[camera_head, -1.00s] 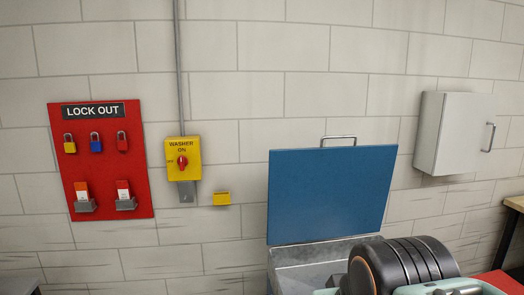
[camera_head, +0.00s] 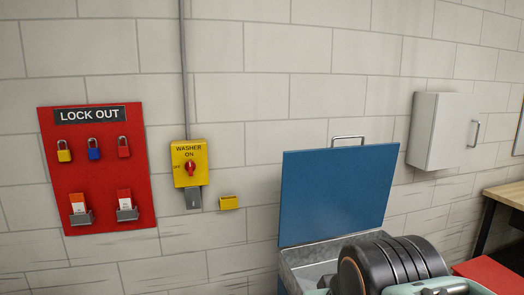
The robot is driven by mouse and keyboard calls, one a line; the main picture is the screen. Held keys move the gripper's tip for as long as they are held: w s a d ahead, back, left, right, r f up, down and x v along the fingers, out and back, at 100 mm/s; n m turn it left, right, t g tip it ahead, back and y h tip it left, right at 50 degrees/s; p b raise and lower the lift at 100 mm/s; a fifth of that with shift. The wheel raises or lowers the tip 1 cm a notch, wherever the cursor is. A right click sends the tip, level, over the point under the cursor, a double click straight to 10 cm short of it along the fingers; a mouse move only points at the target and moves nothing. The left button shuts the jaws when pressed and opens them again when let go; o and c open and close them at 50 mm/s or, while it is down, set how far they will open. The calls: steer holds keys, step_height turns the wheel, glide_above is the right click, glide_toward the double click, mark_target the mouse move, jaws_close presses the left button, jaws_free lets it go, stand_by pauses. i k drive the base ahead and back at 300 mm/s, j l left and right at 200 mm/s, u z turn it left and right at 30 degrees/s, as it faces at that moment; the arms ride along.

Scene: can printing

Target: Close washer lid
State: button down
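The washer (camera_head: 308,259) stands against the wall at the lower right of centre. Its blue lid (camera_head: 335,198) is open and upright, with a metal handle (camera_head: 348,138) on its top edge. Part of the grey metal rim and inside shows below the lid. My arm's dark, ribbed link covers the washer's lower right. My gripper cannot be made out in this view.
A yellow washer switch box (camera_head: 190,164) and a red lock-out board (camera_head: 97,168) with padlocks hang on the wall at left. A white cabinet (camera_head: 443,131) hangs at right. A wooden-topped table (camera_head: 507,193) stands at the right edge, near a red surface (camera_head: 490,273).

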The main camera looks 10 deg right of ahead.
mark_target(326, 192)
steer(key=i+j+z, duration=0.1)
steer(key=j, duration=0.3)
steer(key=j+z, duration=0.1)
steer(key=j, duration=0.25)
steer(key=i+j+z, duration=0.1)
steer(key=j, duration=0.3)
steer(key=i+j+z, duration=0.1)
steer(key=i+j, duration=0.2)
steer(key=i+j+z, duration=0.1)
steer(key=i+j, duration=0.2)
steer(key=i+j+z, duration=0.1)
steer(key=i+j, duration=0.15)
steer(key=j, duration=0.2)
